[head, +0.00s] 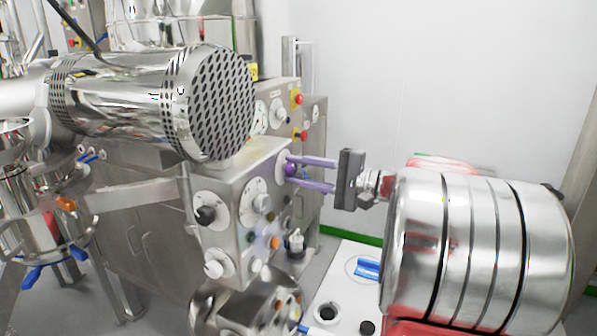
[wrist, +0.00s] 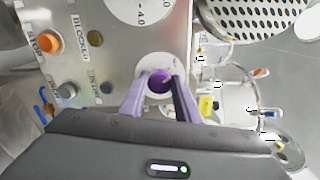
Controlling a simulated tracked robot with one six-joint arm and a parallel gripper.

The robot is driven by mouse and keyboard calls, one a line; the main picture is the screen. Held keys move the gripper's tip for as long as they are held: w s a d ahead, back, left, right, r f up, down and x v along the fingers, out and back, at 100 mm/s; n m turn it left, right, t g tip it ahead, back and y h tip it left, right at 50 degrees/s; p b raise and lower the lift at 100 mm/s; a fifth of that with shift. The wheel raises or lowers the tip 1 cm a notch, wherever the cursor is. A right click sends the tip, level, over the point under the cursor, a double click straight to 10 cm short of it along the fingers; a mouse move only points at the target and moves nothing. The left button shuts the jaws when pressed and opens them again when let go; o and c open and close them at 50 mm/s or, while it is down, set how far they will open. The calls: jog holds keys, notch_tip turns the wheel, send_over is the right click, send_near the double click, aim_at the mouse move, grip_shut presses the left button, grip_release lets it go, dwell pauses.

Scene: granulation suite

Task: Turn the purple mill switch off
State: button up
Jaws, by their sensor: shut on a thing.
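The purple mill switch (head: 291,170) is a round knob on the right-hand face of the steel control box. In the wrist view the purple knob (wrist: 159,82) sits on a pale round plate, between my fingers. My gripper (head: 290,171) has two long purple fingers that reach the panel from the right. It is shut on the knob, with one finger on each side; it also shows in the wrist view (wrist: 160,80). The knob's pointer and markings are too small to read, so I cannot tell its position.
An orange stop button (wrist: 51,40), a grey button (wrist: 66,90) and a dial (wrist: 142,8) are on the same panel. A large perforated motor cylinder (head: 210,100) juts out above the box. A white surface (head: 350,262) lies below my arm. The white wall side is clear.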

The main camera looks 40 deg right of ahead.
jog(key=shift+a+f+n, duration=0.15)
jog(key=shift+f+n, duration=0.05)
jog(key=shift+n, duration=0.9)
jog(key=o, duration=0.7)
jog(key=shift+c, duration=0.2)
jog(key=o, duration=0.4)
jog(key=shift+r, duration=0.1)
jog(key=shift+s, duration=0.1)
jog(key=v, duration=1.4)
